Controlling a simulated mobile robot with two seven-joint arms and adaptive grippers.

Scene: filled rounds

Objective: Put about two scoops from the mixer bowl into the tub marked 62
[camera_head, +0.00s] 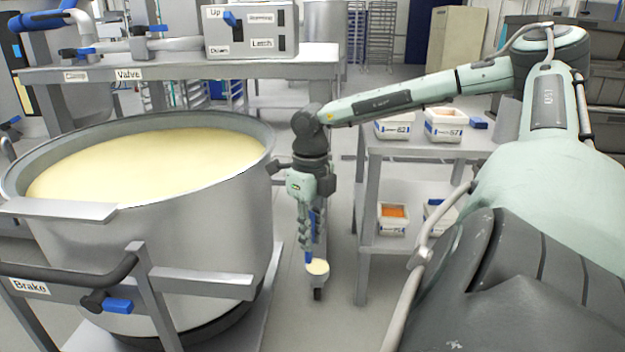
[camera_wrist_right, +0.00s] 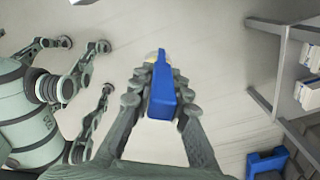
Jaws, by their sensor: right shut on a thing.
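My right gripper (camera_head: 310,228) is shut on the blue handle of a scoop (camera_head: 317,268). The scoop hangs below the fingers, to the right of the mixer bowl, with pale yellow stuff in its cup. In the right wrist view the blue handle (camera_wrist_right: 162,92) lies between the fingers. The mixer bowl (camera_head: 190,245) is wide, metal and full of pale yellow mix. The white tub marked 62 (camera_head: 393,130) stands on the upper shelf at the right; its inside is hard to see. My left gripper (camera_wrist_right: 90,58) shows only in the right wrist view, fingers spread and empty.
A second tub, marked 67 (camera_head: 444,127), stands right of tub 62. On the lower shelf is a tub with orange contents (camera_head: 393,226) and another partly hidden. The grey shelf unit (camera_head: 372,190) has a post near the gripper. A control box (camera_head: 251,32) stands behind the bowl.

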